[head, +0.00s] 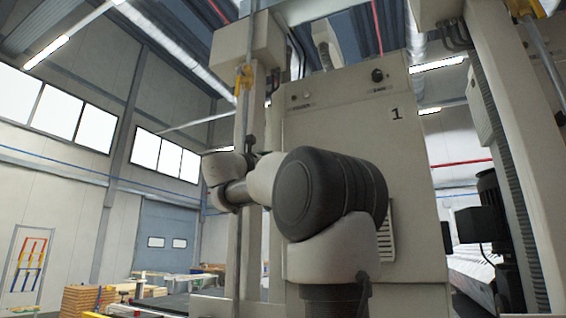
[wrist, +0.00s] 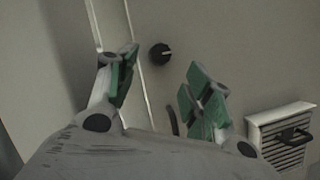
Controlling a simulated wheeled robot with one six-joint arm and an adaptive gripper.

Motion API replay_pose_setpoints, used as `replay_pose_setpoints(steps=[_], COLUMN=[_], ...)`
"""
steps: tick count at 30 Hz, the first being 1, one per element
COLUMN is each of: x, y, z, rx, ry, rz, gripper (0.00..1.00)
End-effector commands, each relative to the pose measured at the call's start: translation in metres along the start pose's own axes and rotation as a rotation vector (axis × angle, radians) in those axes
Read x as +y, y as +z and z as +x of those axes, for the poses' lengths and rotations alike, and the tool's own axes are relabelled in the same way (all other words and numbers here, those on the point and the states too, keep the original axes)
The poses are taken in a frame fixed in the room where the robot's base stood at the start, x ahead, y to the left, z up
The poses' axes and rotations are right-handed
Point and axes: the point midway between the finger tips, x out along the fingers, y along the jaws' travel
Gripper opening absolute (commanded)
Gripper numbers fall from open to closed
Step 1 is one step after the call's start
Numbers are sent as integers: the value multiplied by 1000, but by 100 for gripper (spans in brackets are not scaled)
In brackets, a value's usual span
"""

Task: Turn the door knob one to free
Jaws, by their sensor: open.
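A round black knob (wrist: 160,53) with a light pointer mark sits on the pale door panel in the wrist view. My gripper (wrist: 163,65) is open and empty, its green-padded fingers spread to the left and right of the knob as seen. The knob shows beyond and between the fingertips, with no contact visible. In the head view, the beige cabinet door (head: 330,115) carries the number 1. My arm covers its middle, and my gripper and the knob by the vent are hidden there. Another black knob (head: 377,75) sits high on the cabinet.
A louvred vent (wrist: 283,133) with a dark bar across it is right of the fingers. A thin vertical seam runs left of the knob. In the head view, a post (head: 243,110) stands left of the cabinet and a dark motor (head: 485,222) right.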

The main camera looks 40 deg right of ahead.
Motion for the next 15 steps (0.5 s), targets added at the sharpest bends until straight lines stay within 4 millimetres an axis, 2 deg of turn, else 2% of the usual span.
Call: replay_pose_setpoints(steps=[3,6,10,15], x=[1,1,0,0], y=[0,-1,-1,0], z=[-25,-40,-49,-52], rx=[2,3,1,0], ry=[3,3,1,0], rz=[1,0,0,-1], gripper=[51,51,51,51])
